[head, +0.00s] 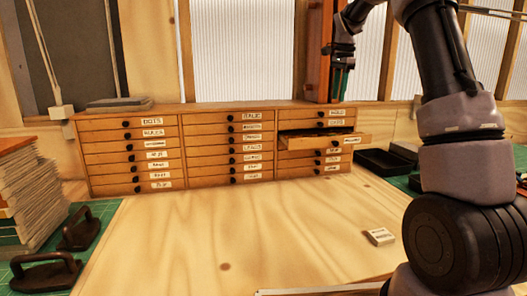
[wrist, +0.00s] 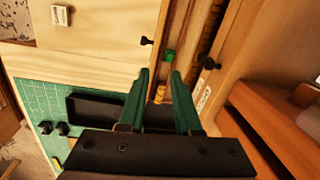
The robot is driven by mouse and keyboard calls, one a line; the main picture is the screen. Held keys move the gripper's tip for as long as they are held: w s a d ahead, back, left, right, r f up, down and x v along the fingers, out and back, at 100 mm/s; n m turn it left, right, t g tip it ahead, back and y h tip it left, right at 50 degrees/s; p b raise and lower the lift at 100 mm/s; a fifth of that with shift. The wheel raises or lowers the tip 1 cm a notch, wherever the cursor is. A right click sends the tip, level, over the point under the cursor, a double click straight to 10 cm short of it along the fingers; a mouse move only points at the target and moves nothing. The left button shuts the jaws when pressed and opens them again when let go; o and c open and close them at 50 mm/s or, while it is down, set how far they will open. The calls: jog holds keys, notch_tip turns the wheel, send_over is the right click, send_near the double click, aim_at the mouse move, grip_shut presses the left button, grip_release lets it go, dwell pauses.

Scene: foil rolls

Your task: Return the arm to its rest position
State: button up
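My gripper (wrist: 160,73) is at the upper right in the head view, raised above the right column of the wooden drawer cabinet (head: 187,110). In the wrist view its two green fingers stand apart with nothing held between them. One drawer (head: 318,141) in the right column is pulled out. In the wrist view, its inside seems to show beyond the fingertips, with a small green piece (wrist: 169,56) and yellowish pieces near the fingers; what these are is unclear. My arm comes down along the right side of the head view.
A black tray (head: 380,163) sits right of the cabinet on a green mat. Stacked sheets (head: 28,200) and dark handled tools (head: 78,232) are at left. The middle tabletop is clear.

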jog(key=s+a+r+n+t+y, duration=0.1)
jog(key=s+r+n+t, duration=0.2)
jog(key=s, duration=0.6)
jog(key=s+a+r+n, duration=0.2)
jog(key=s+r, duration=0.2)
jog(key=s, duration=0.5)
jog(key=s+a+f+n+t, duration=0.1)
jog(key=s+f+n, duration=0.1)
jog(key=s, duration=0.7)
jog(key=s+a+f+n+t, duration=0.1)
jog(key=s+f+n+t, duration=0.1)
jog(key=s, duration=0.7)
notch_tip(320, 180, down, 2)
jog(key=shift+s+a+f+n+y, duration=0.1)
jog(key=shift+s+a+n+y, duration=0.2)
jog(key=shift+n, duration=0.2)
